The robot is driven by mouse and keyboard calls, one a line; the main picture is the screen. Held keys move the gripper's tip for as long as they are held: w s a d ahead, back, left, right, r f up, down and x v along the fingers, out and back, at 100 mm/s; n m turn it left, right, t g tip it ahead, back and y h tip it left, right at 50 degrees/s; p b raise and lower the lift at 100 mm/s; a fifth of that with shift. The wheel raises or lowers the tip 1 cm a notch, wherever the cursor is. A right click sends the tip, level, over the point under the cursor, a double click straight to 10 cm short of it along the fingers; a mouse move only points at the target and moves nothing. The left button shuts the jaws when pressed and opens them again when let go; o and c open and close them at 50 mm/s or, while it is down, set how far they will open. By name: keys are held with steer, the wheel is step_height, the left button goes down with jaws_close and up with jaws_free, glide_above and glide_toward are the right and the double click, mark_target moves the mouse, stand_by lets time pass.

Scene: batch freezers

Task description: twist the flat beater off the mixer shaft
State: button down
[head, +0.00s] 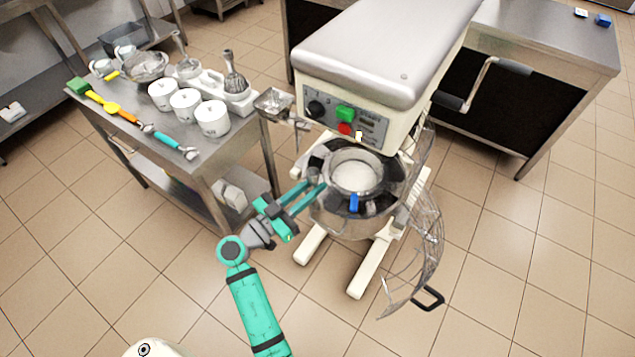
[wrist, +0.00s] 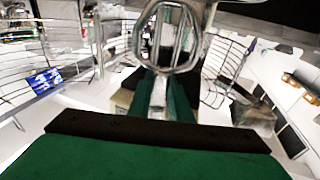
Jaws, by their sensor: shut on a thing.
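The mixer (head: 385,55) stands at the centre of the head view with a steel bowl (head: 345,222) below its head. My gripper (head: 316,188) reaches in from the left at the bowl's rim. In the wrist view, a grey metal loop with inner bars, which looks like the flat beater (wrist: 147,36), is at the far ends of the green fingers (wrist: 171,62). The fingers are shut on it. The beater cannot be made out in the head view, and the shaft joint is hidden beneath the mixer head.
The wire guard (head: 432,245) hangs swung out at the bowl's right. A steel table (head: 200,165) at left holds white canisters (head: 212,117), brushes (head: 118,110) and a whisk (head: 233,72). A dark-fronted counter (head: 560,70) stands behind. The front floor is clear.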

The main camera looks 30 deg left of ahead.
steer(key=s+a+r, duration=0.1)
steer(key=s+a, duration=0.1)
steer(key=s, duration=0.6)
steer(key=shift+s+r, duration=0.15)
stand_by(0.4)
